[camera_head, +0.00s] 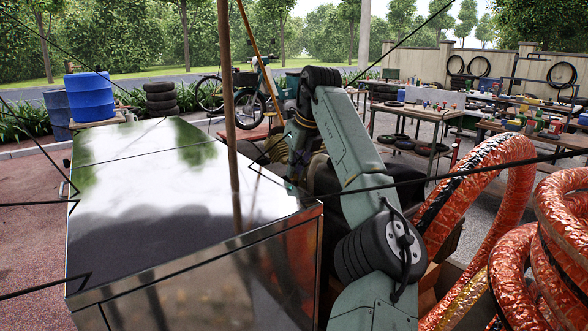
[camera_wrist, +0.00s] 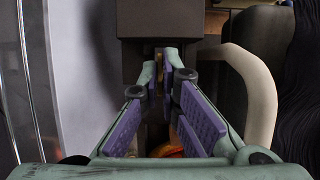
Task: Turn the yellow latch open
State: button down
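In the wrist view my gripper (camera_wrist: 161,75) points at a dark brown box-shaped part (camera_wrist: 160,22). Its purple-padded fingertips are close together with a narrow gap between them, at the near face of that part. In the head view my arm reaches past the shiny metal box, and the gripper end cannot be made out.
A beige curved tube (camera_wrist: 258,95) arches close to the gripper's right. A shiny metal box (camera_head: 170,215) stands left of my arm, with a brown pole (camera_head: 229,100) before it. Thick orange hoses (camera_head: 475,190) coil at right. Cluttered workbenches (camera_head: 420,113) stand behind.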

jog(key=shift+m, duration=0.3)
jog(key=m+h, duration=0.1)
jog(key=m, duration=0.1)
jog(key=m+h, duration=0.1)
jog(key=m, duration=0.1)
jog(key=shift+a+m+t, duration=0.1)
jog(key=shift+m+t, duration=0.2)
jog(key=shift+t, duration=0.1)
jog(key=m+h, duration=0.1)
jog(key=m, duration=0.1)
jog(key=m+h, duration=0.1)
jog(key=m, duration=0.2)
jog(key=shift+a, duration=0.2)
jog(key=m+h, duration=0.1)
jog(key=m, duration=0.3)
jog(key=shift+a+g, duration=0.1)
jog(key=shift+g, duration=0.3)
jog(key=shift+w+m+g+h, duration=0.1)
jog(key=shift+m+g+h, duration=0.5)
jog(key=shift+m, duration=1.2)
jog(key=c, duration=2.3)
grip_release()
jog(key=o, duration=0.5)
